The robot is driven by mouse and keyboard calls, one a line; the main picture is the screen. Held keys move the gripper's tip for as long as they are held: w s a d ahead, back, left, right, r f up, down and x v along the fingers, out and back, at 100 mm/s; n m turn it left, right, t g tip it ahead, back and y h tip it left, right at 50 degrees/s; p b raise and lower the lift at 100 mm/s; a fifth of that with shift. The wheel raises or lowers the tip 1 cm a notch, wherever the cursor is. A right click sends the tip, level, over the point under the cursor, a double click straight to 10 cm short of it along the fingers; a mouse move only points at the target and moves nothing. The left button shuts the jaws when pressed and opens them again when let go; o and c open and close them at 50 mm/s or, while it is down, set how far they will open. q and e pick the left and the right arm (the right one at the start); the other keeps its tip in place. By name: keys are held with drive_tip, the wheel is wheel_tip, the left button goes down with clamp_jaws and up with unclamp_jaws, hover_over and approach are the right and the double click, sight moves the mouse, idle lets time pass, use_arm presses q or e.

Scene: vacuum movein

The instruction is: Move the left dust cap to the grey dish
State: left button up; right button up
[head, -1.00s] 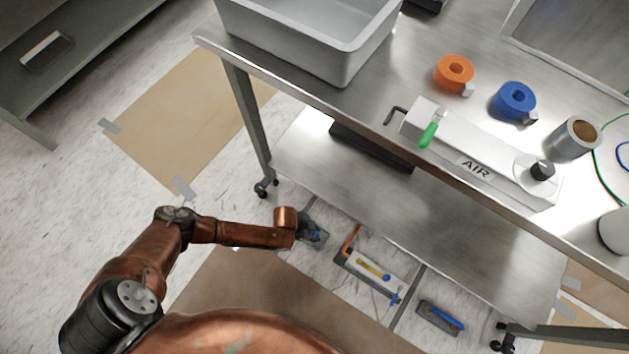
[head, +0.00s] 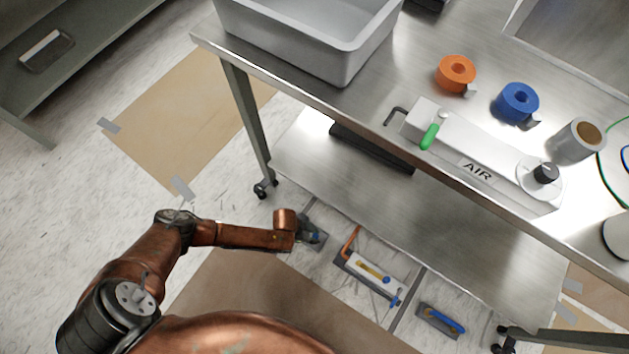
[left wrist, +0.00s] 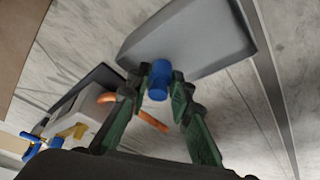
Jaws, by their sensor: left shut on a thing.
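My left gripper (head: 309,231) is low over the floor area at the lower middle of the head view. In the left wrist view its green-sided fingers (left wrist: 160,88) are shut on a small blue dust cap (left wrist: 159,79). The grey dish (left wrist: 200,38) lies just beyond the cap in the left wrist view, and the cap overlaps its near edge. I cannot tell whether the cap touches the dish. In the head view the gripper partly hides this spot. My right gripper is not in view.
A pale fixture (head: 372,272) with an orange hose, a yellow part and blue parts stands right of the gripper. A dark tray with a blue item (head: 441,319) lies further right. The steel table (head: 330,105) stands behind, with a bin (head: 352,62) and tape rolls.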

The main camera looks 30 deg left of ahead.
use_arm(q)
drive_tip(key=shift+f, duration=0.25)
idle(0.4)
drive_tip(key=shift+f, duration=0.35)
drive_tip(key=o, duration=0.8)
drive_tip(key=shift+o, duration=0.7)
drive_tip(key=o, duration=0.4)
drive_tip(key=shift+r, duration=0.1)
